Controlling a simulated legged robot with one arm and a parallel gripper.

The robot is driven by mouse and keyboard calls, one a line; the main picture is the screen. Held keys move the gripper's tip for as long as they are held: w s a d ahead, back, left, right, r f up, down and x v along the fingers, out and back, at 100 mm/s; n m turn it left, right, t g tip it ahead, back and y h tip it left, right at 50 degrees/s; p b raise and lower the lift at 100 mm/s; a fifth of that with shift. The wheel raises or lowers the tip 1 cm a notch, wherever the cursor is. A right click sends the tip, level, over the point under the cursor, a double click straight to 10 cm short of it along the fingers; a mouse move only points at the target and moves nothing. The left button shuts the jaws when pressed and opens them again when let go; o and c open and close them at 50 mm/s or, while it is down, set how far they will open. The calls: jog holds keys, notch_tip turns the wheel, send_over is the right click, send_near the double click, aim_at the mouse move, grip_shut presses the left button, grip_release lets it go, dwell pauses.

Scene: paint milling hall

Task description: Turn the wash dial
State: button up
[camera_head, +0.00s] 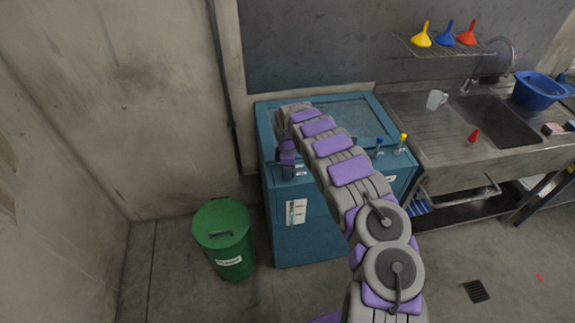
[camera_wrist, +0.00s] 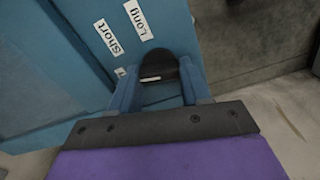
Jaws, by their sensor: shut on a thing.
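The wash dial is a dark round knob (camera_wrist: 156,66) with a white mark, seen in the wrist view on the blue machine's panel. White labels reading "Short" (camera_wrist: 108,36) and "Long" (camera_wrist: 138,18) sit beside it. My gripper (camera_wrist: 158,92) has its two blue fingers on either side of the dial and is shut on it. In the head view my gripper (camera_head: 287,172) points down at the front left top edge of the blue machine (camera_head: 330,240). The dial is hidden there behind my gripper and arm.
A green lidded bin (camera_head: 222,240) stands on the floor left of the machine. Blue and yellow taps (camera_head: 402,142) are at the machine's right. A steel sink (camera_head: 500,125) with a white mug (camera_head: 436,99) and blue basin (camera_head: 540,90) lies further right.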

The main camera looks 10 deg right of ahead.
jog(key=shift+n+p, duration=0.7)
jog(key=shift+n, duration=0.5)
jog(key=o, duration=1.1)
jog(key=shift+d, duration=0.1)
jog(key=shift+c, duration=0.2)
notch_tip(320, 180, up, 17)
jog(key=shift+r, duration=0.15)
